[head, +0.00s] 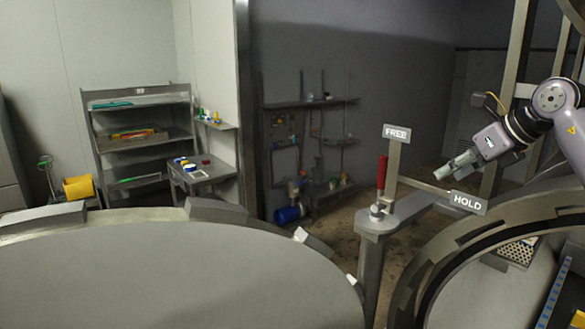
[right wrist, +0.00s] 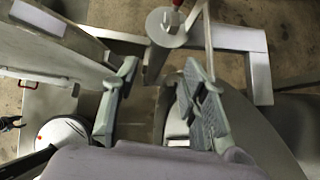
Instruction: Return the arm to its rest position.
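My right gripper (head: 458,164) comes in from the right in the head view, in the air beside the lever post and above the round vessel opening. In the right wrist view its two fingers (right wrist: 155,105) are spread apart with nothing between them. The red-handled lever (head: 382,173) stands upright on the grey post (head: 376,235), near the FREE sign (head: 397,132). The HOLD sign (head: 467,202) is just below the right gripper. The gripper appears apart from the lever. My left gripper is not seen in the head view.
A large round grey door (head: 180,275) fills the lower left. The vessel's ring (head: 430,262) is at lower right, with a perforated tray (head: 517,252) inside. Shelves (head: 140,135), a small side table (head: 203,174) and a blue container (head: 289,214) stand farther back.

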